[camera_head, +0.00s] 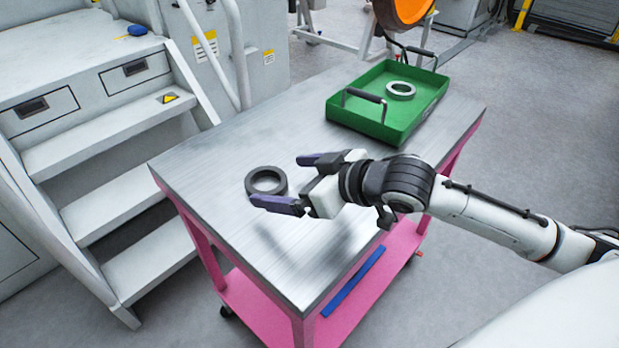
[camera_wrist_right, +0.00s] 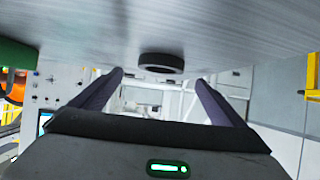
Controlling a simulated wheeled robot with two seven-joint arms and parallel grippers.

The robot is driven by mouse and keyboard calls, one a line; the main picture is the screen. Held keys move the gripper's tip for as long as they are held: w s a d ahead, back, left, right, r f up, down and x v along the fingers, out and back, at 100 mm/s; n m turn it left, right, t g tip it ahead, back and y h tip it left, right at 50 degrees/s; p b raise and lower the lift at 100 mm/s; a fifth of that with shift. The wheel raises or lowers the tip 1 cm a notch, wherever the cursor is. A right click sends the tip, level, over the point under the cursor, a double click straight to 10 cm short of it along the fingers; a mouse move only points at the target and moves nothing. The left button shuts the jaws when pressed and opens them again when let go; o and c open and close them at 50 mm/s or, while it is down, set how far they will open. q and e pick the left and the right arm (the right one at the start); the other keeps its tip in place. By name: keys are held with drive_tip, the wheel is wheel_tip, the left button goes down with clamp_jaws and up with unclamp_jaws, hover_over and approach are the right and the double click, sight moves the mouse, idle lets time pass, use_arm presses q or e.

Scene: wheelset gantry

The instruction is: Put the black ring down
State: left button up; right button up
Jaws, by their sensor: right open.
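The black ring (camera_head: 266,181) lies flat on the grey metal top of the pink cart (camera_head: 215,160), near its left edge. My right gripper (camera_head: 286,181) is open and empty, with its purple fingers spread just right of the ring. In the right wrist view the ring (camera_wrist_right: 161,63) shows on the tabletop beyond the fingertips, roughly in line with the gap between the two fingers (camera_wrist_right: 158,88), and apart from them. My left gripper is not in view.
A green tray (camera_head: 338,112) with black handles stands at the cart's far end, with a silver ring (camera_head: 400,90) in it. Grey steps (camera_head: 110,160) stand left of the cart. A blue bar (camera_head: 353,281) lies on the cart's lower shelf. The near tabletop is clear.

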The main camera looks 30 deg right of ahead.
drive_tip(key=v, duration=0.6)
drive_tip(key=shift+s+d, duration=0.15)
drive_tip(key=shift+s, duration=0.05)
drive_tip(key=shift+s+d+r, duration=0.1)
drive_tip(key=shift+s+r, duration=0.25)
drive_tip(key=shift+s, duration=0.1)
